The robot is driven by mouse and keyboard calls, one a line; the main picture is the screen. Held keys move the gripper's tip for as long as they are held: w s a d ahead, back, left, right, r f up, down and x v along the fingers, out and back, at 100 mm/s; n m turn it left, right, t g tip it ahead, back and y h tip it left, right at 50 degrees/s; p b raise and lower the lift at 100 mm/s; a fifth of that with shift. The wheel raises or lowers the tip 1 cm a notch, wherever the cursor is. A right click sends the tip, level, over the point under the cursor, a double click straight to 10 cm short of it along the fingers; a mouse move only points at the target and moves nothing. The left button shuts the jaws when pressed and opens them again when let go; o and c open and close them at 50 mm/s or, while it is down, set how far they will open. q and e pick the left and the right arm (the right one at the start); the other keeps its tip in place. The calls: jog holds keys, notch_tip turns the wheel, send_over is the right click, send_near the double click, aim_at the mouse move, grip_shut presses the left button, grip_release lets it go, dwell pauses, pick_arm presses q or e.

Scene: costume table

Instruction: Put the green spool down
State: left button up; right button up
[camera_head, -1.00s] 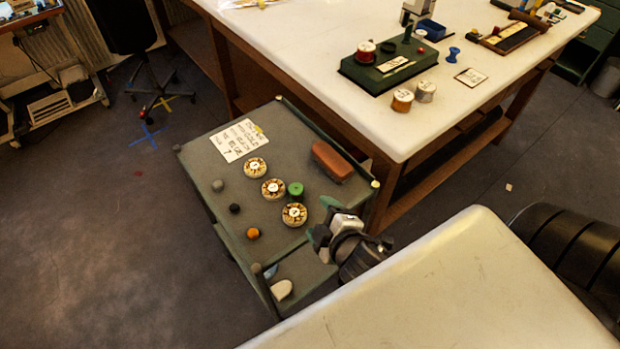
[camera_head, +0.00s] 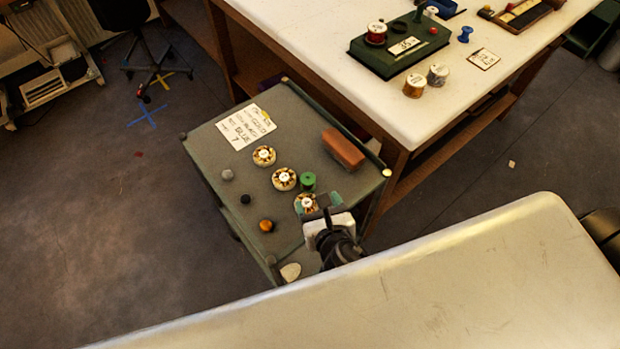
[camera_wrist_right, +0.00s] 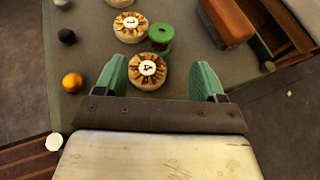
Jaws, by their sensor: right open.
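The green spool (camera_head: 308,181) stands on the small grey-green cart top (camera_head: 225,160), close beside two round dials. It also shows in the right wrist view (camera_wrist_right: 161,37), beyond the fingertips and touching no finger. My right gripper (camera_head: 323,207) is over the cart's near right part. In the right wrist view its green fingers (camera_wrist_right: 162,80) are wide apart with nothing held; the nearest round dial (camera_wrist_right: 147,72) appears between them. My left gripper is not in view.
A reddish-brown block (camera_head: 343,149) lies right of the spool. Grey, black and orange balls (camera_head: 267,226) sit at left, a written card (camera_head: 245,126) behind. A white table (camera_head: 350,70) with a green spool stand (camera_head: 400,45) is behind. My white body part fills the front.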

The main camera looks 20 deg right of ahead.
aim_at(308, 179)
jog(key=x, duration=0.8)
jog(key=shift+w+r+p, duration=0.15)
jog(key=shift+p, duration=0.25)
jog(key=shift+d, duration=0.1)
jog(key=c, duration=1.1)
